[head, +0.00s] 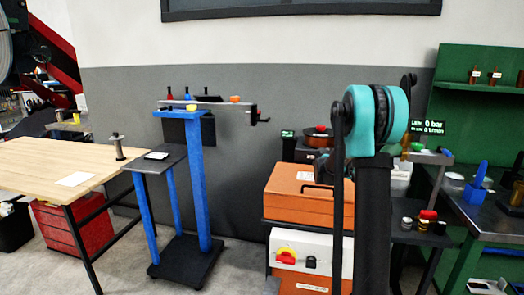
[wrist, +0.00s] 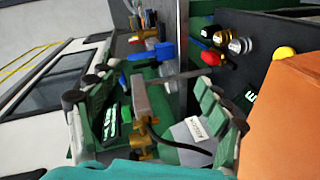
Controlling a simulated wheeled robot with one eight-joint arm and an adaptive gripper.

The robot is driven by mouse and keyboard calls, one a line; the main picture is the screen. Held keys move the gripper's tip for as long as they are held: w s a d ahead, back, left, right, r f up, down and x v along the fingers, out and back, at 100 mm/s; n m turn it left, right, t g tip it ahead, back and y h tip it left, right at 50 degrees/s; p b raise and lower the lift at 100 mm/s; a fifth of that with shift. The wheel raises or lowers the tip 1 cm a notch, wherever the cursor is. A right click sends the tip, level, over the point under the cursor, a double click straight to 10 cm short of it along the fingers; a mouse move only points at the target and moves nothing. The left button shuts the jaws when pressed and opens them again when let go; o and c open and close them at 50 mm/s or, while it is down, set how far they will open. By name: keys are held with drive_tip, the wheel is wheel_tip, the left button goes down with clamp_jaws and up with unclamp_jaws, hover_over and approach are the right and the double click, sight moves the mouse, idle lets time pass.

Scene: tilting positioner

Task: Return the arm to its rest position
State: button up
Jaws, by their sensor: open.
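My arm (head: 375,120), black with a teal joint, stands folded in the right half of the head view. Its dark links hang down in front of the orange case. In the head view my gripper cannot be made out clearly against the dark links. In the wrist view my gripper (wrist: 153,85) shows as two fingers with dark knuckles, spread apart left and right. No object is visibly held between them; the bench things there appear to lie behind. A teal part of my arm fills the bottom edge of the wrist view.
A blue stand (head: 202,185) with a grey bar on top is left of my arm. A wooden table (head: 50,165) stands far left. Orange case (head: 300,195) and white case (head: 318,252) are stacked close behind my arm. A green workbench (head: 490,220) is right. Floor shows between table and stand.

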drive_tip(key=s+a+f+n+t+y, duration=0.2)
drive_tip(key=s+a+f+y, duration=0.5)
drive_tip(key=s+a, duration=0.7)
drive_tip(key=s+a+f+n+t+y, duration=0.3)
drive_tip(key=s+a+f+y, duration=0.5)
drive_tip(key=s+a+f, duration=0.4)
drive_tip(key=shift+s+a+f+n+t, duration=0.2)
drive_tip(key=shift+s+a+n+t, duration=0.1)
drive_tip(key=shift+s+a+t, duration=0.6)
drive_tip(key=shift+a, duration=0.1)
